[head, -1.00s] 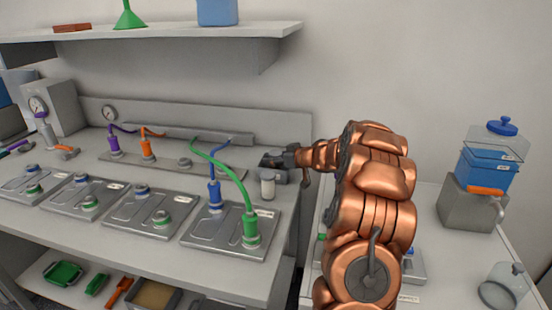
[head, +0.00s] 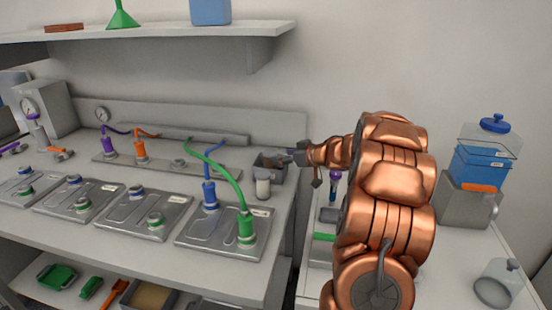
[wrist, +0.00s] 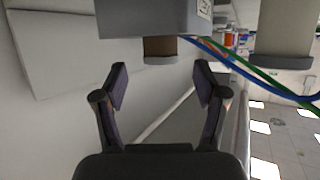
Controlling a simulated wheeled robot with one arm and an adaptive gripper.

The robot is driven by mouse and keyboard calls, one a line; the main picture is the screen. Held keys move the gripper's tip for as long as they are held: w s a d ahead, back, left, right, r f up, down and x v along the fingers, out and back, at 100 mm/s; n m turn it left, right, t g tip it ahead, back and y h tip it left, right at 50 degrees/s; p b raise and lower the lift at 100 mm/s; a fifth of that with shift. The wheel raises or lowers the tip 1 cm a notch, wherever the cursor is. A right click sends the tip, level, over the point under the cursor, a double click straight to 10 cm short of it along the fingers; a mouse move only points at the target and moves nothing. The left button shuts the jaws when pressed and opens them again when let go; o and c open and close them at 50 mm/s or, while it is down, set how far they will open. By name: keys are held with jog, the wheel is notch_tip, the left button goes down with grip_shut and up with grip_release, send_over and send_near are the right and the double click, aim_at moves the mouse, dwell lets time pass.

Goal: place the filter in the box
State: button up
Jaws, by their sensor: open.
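The grey box (head: 269,173) stands at the right end of the bench in the head view. It also shows in the wrist view (wrist: 145,18), which looks upside down. There, a short brown cylinder with a grey rim, seemingly the filter (wrist: 160,49), sticks out of the box's open side. How deep it sits is hidden. My gripper (wrist: 160,78) is open and empty, with its two dark fingers apart and clear of the filter. In the head view my gripper (head: 309,168) is just right of the box.
A small white-capped jar (head: 262,184) stands in front of the box. Metal plates with a green cable (head: 232,178) and a blue one lie to the left. A side table at right carries a blue container (head: 480,168) and a clear jar (head: 494,285). A shelf hangs above.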

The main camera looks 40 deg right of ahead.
jog(key=shift+v, duration=2.7)
jog(key=a+r+m+g+h, duration=0.2)
jog(key=a+r+m+h, duration=0.2)
jog(key=r+h, duration=0.35)
jog(key=s+a+f+g+y, duration=0.1)
jog(key=s+a+f+g, duration=0.3)
jog(key=s+a, duration=0.6)
jog(key=s+a+f+n+g+y, duration=0.1)
jog(key=s+a+f+g, duration=0.3)
jog(key=s+a, duration=0.7)
jog(key=s+a+f+g+y, duration=0.2)
jog(key=s+a+f+g, duration=0.3)
jog(key=s+a, duration=0.6)
jog(key=s, duration=0.7)
jog(key=shift+s+n+y, duration=0.2)
jog(key=shift+n+y, duration=0.1)
jog(key=shift+y, duration=0.05)
jog(key=shift+d, duration=0.1)
